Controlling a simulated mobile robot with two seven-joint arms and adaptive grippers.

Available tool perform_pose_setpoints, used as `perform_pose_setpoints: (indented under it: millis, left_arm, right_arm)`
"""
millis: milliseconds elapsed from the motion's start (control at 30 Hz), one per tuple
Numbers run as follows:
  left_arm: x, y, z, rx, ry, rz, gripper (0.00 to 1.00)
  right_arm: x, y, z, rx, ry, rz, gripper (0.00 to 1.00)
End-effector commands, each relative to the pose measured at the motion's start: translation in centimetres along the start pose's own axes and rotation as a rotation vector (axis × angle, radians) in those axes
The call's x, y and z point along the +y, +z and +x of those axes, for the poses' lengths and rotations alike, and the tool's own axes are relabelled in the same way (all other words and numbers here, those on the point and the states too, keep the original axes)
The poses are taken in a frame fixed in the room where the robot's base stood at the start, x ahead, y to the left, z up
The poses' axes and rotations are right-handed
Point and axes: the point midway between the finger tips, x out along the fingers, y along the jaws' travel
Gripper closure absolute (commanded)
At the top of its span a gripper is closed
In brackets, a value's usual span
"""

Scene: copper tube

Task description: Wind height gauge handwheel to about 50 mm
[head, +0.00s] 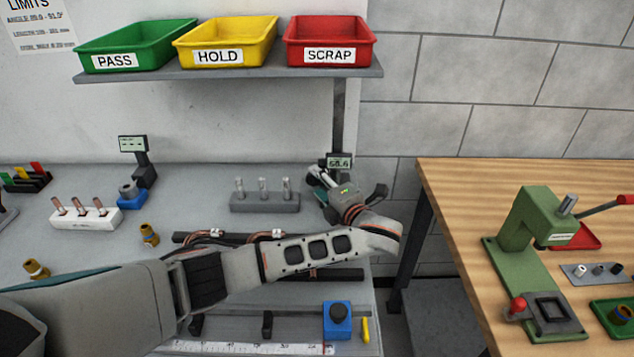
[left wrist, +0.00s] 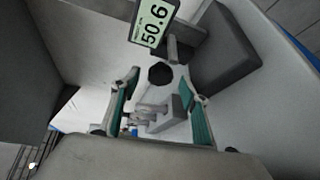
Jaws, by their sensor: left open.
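The height gauge stands at the back right of the grey bench, and its display (head: 340,162) shows in the head view. In the left wrist view the display (left wrist: 153,25) reads 50.6. A dark, many-sided knob (left wrist: 160,73), which looks like the handwheel, sits below the display. My left gripper (head: 338,181) is at the gauge and hides much of its lower part in the head view. In the left wrist view the left gripper (left wrist: 163,90) is open. Its teal-padded fingers stand on either side of the knob's line, with no visible contact. My right gripper is out of view.
A grey block with several metal pins (head: 264,200) stands left of the gauge. The shelf (head: 230,74) above holds the PASS, HOLD and SCRAP bins. My left arm crosses the bench above dark rails (head: 340,274). A wooden table (head: 460,220) with a green press stands right.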

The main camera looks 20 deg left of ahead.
Motion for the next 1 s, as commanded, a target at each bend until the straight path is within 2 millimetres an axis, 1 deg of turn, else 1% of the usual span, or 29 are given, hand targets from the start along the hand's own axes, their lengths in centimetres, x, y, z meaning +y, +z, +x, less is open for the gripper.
perform_pose_setpoints:
  millis: [33, 200, 300, 400, 533, 900, 1000]
  left_arm:
    - [-0.2, 0.0, -1.0, -0.002, -0.005, 0.0, 0.55]
    - [-0.1, 0.0, -3.7, -0.002, -0.004, 0.0, 0.55]
    - [-0.1, 0.0, -4.9, -0.001, -0.004, 0.001, 0.55]
    - [-0.1, 0.0, -5.6, 0.0, -0.002, 0.001, 0.55]
    - [0.0, -0.1, -5.9, 0.001, 0.0, 0.001, 0.55]
    - [0.0, 0.0, -5.9, 0.0, 0.001, -0.001, 0.55]
    - [0.6, 0.5, -6.3, -0.019, 0.022, -0.033, 0.55]
  right_arm:
    - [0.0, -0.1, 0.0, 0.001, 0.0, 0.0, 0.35]
    - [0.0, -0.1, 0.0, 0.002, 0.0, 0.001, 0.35]
    - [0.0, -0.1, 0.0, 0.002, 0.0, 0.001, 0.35]
    - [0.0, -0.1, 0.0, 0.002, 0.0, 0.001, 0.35]
    - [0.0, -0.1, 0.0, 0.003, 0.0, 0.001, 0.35]
    - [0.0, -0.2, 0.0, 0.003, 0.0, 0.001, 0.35]
    - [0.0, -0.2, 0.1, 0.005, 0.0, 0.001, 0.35]
